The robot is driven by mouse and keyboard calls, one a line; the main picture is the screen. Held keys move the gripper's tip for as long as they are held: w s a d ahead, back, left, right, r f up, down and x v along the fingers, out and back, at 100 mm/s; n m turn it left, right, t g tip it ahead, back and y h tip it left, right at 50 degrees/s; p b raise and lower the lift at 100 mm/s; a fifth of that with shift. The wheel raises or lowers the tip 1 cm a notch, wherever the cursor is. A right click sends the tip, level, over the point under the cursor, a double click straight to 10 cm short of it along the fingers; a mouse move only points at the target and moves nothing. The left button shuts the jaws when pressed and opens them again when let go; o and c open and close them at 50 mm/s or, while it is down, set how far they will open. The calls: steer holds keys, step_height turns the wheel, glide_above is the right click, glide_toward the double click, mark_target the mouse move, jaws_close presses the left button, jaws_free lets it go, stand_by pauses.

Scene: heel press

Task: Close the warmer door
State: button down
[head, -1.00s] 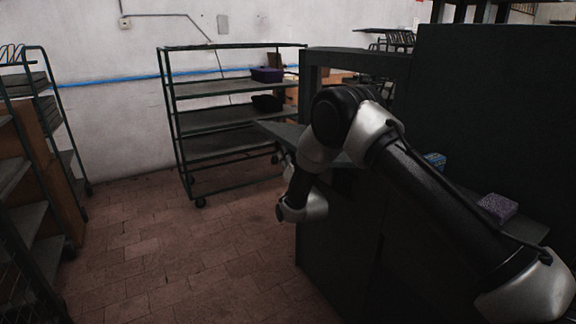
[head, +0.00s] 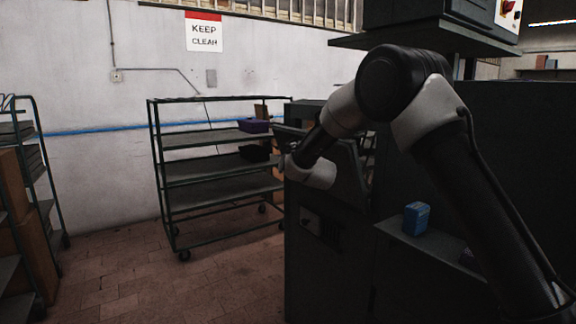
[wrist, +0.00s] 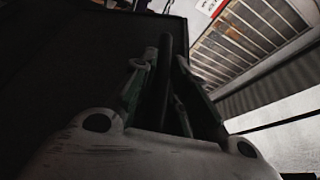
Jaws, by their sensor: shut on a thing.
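A green-framed shelf cart (head: 215,170) stands behind to the left, and another rack (head: 40,200) at the far left. A blue box (head: 416,218) sits on a dark ledge at right. A dark machine with a red knob rises above. The tiled floor (head: 150,280) at left is clear.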

steer(key=w+d+r+m, duration=0.1)
steer(key=d, duration=0.1)
steer(key=w+d+r+m, duration=0.1)
steer(key=d, duration=0.1)
steer(key=w+d+r+m+g, duration=0.1)
steer(key=w+d, duration=0.1)
steer(key=shift+r, duration=0.25)
steer(key=shift+w+d+r, duration=0.2)
steer(key=shift+w+d, duration=0.15)
steer(key=shift+d, duration=0.15)
steer(key=shift+d+r, duration=0.1)
steer(key=c, duration=1.4)
jaws_free()
steer(key=shift+w+d+h, duration=0.1)
steer(key=shift+w+h, duration=0.05)
steer(key=shift+h, duration=0.15)
steer(key=shift+f, duration=0.2)
steer(key=shift+s, duration=0.4)
steer(key=s, duration=0.3)
steer(key=s+d, duration=0.1)
steer(key=s, duration=0.3)
steer(key=s+d, duration=0.1)
steer(key=s, duration=0.3)
steer(key=shift+d+r, duration=0.1)
steer(key=shift+r, duration=0.1)
